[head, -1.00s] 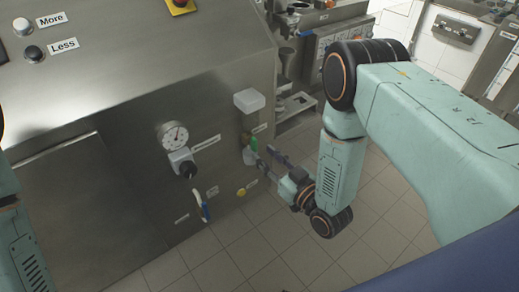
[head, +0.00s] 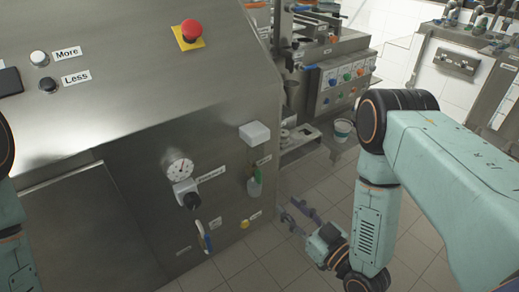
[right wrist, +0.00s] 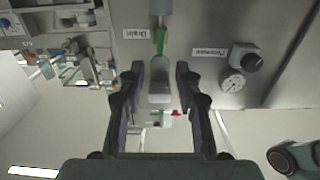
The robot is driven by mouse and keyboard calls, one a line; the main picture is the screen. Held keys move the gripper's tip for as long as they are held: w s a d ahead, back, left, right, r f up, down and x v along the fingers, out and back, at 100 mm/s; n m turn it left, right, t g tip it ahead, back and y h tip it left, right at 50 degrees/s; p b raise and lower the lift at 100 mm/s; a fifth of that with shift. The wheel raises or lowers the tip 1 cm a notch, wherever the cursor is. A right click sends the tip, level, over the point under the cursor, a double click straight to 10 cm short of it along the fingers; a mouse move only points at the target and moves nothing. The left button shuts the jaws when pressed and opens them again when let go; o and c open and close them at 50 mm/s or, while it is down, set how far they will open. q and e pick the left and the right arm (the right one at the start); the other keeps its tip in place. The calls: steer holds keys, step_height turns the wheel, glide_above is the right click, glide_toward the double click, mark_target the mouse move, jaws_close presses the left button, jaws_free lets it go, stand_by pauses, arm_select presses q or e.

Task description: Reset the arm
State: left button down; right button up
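My right arm comes in from the right in the head view. Its gripper (head: 287,210) hangs over the tiled floor, right of the steel machine (head: 110,130), with its fingers apart. In the right wrist view the gripper (right wrist: 160,72) is open and nothing is held. A green-handled part (head: 256,172) with a pale lower end sits on the machine front below a white box (head: 254,132). It also shows in the right wrist view (right wrist: 160,42), in line with the gap between the fingers but apart from them. Part of my left arm shows at the left edge; its gripper is not visible.
The machine front carries a gauge (head: 178,166), a blue-handled lever (head: 203,236) and a yellow button (head: 244,224). A red stop button (head: 191,31) is on top. Tiled floor (head: 290,262) is open right of the machine.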

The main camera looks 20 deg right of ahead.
steer(key=s+d+f+m+g+h, duration=0.1)
steer(key=s+f+m+g+h, duration=0.25)
steer(key=s+f+g, duration=0.8)
steer(key=s+d+g+h, duration=0.1)
steer(key=s+g, duration=0.4)
steer(key=s, duration=1)
steer(key=shift+m+h, duration=0.35)
steer(key=shift+h, duration=0.5)
